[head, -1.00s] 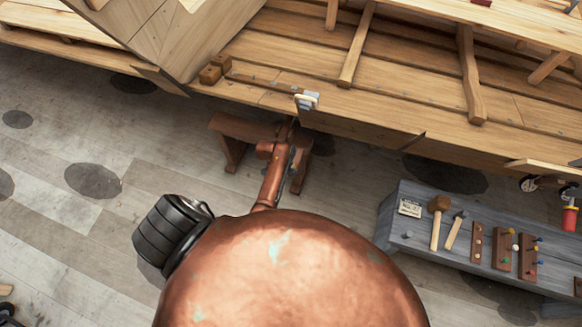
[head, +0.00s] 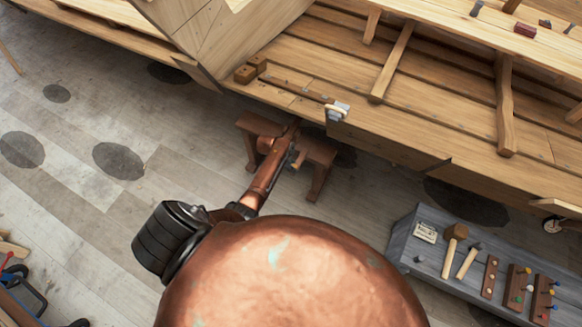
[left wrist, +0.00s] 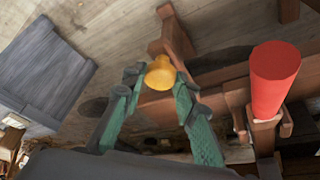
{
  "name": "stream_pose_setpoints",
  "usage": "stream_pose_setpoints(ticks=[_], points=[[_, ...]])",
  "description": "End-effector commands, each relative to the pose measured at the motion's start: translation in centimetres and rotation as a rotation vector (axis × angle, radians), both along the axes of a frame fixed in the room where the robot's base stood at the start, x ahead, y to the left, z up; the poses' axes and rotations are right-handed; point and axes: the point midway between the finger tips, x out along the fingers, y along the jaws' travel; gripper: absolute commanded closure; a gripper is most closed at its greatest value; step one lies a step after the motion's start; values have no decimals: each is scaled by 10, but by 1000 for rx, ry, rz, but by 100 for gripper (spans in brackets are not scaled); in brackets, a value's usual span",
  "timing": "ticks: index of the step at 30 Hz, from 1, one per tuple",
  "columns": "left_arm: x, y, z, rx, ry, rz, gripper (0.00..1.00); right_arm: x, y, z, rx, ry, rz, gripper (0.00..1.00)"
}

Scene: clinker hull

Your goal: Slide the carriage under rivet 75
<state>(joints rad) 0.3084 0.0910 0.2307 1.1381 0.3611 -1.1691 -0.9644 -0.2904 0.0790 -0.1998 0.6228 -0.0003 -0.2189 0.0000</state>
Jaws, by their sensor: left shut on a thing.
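My left gripper (head: 296,158) is at the end of a copper arm, low beside the hull. In the left wrist view its green fingers (left wrist: 160,84) close around a yellow knob (left wrist: 161,72), on or in front of a reddish-brown wooden part. A red cylinder (left wrist: 274,75) stands upright on wood to the right. No rivet number is legible. My right gripper is out of view.
A grey and white piece (head: 337,111) sits on the hull's edge above the gripper. Wooden blocks (head: 245,73) lie on the planking. A grey bench (head: 430,262) with mallets and pegged blocks is at the lower right. The plank floor left of the stand is clear.

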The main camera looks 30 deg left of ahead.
Motion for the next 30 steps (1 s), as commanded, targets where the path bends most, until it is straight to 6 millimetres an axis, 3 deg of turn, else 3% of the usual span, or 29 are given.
stream_pose_setpoints(ticks=[2,3,10,22,30], points=[[-1,0,-1,0,2,-2,100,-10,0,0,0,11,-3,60],[-1,0,-1,0,2,-2,72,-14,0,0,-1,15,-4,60],[-2,0,-1,-1,1,1,56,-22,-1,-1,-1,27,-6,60],[-3,3,6,0,-2,3,56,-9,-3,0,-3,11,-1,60],[-15,14,46,1,-4,2,56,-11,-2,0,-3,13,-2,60]])
